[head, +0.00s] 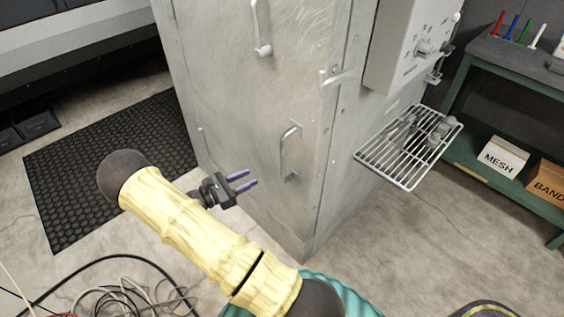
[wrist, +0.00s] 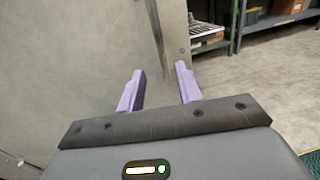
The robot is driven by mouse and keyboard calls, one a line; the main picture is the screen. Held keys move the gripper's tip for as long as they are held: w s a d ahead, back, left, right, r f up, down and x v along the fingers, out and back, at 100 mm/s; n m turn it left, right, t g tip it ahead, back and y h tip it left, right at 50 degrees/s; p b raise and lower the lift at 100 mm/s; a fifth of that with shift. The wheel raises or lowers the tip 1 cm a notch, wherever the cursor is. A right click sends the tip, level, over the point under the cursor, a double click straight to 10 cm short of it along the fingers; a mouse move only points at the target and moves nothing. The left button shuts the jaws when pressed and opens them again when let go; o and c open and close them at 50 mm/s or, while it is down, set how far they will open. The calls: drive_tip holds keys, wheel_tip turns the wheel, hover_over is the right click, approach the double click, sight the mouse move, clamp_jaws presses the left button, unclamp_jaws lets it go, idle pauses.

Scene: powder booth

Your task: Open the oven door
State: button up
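The oven is a tall pale metal cabinet (head: 240,130) in the middle of the head view. Its front door looks shut. One bar handle (head: 290,152) sits low on the front near the right edge, and another handle (head: 261,30) is higher up. My gripper (head: 252,181), with purple fingers, is open and empty in front of the lower part of the oven, left of the lower handle and apart from it. In the wrist view the open fingers (wrist: 160,88) point toward the oven's metal face (wrist: 70,60) and its right edge. No handle is clear there.
A wire rack (head: 410,150) juts from the oven's right side below a control box (head: 412,45). A green shelf unit (head: 520,85) with labelled boxes stands at right. A black mat (head: 70,165) and loose cables (head: 120,290) lie on the floor at left.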

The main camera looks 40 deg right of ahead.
hover_over(282, 178)
drive_tip(key=shift+w+d+p, duration=0.25)
drive_tip(key=shift+d+p, duration=0.15)
drive_tip(key=shift+a, duration=0.1)
drive_tip(key=shift+w, duration=0.1)
clamp_jaws()
